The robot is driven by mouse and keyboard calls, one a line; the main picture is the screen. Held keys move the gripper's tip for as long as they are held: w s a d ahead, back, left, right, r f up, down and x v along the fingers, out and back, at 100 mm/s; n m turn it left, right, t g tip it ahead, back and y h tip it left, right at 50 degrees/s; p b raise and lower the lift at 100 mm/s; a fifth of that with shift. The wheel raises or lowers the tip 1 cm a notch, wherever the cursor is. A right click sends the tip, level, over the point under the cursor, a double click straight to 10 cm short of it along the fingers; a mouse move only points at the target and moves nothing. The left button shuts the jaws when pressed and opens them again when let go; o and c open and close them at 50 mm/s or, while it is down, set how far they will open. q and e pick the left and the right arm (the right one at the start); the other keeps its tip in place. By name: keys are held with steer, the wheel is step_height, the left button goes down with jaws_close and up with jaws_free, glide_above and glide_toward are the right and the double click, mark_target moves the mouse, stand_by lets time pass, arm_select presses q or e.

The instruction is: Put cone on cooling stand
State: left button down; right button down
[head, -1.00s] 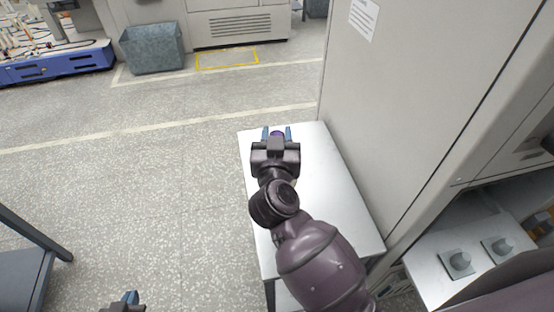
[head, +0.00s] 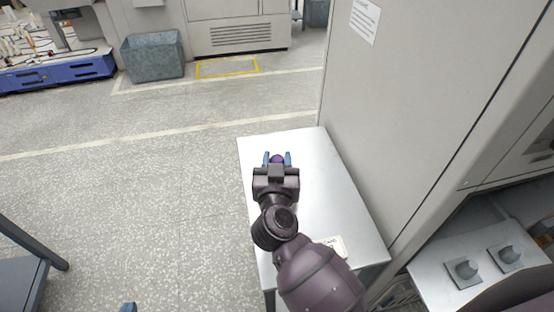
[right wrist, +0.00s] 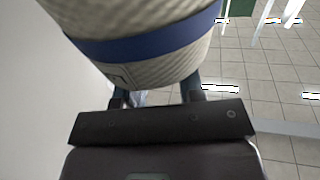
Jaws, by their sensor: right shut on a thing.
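My right gripper (head: 277,160) is over the far part of a white metal-topped stand (head: 335,200), which may be the cooling stand. It is shut on the cone, whose small purple end (head: 277,157) shows between the blue fingers. In the right wrist view the cone (right wrist: 150,75) is large and close, cream and textured with a blue band. Its far end is cut off by the frame. I cannot tell whether it touches the stand top. Only a blue fingertip of my left gripper (head: 128,308) shows at the bottom edge; its opening is hidden.
A tall grey cabinet (head: 400,120) stands close along the stand's right side. A label card (head: 330,243) lies near the stand's front. Two peg holders (head: 465,270) sit on a lower shelf at right. Open floor lies left; a dark table (head: 25,275) stands at lower left.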

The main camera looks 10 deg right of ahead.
steer(key=c, duration=0.8)
jaws_free()
steer(key=shift+o, duration=0.3)
steer(key=shift+r, duration=0.15)
steer(key=v, duration=1.2)
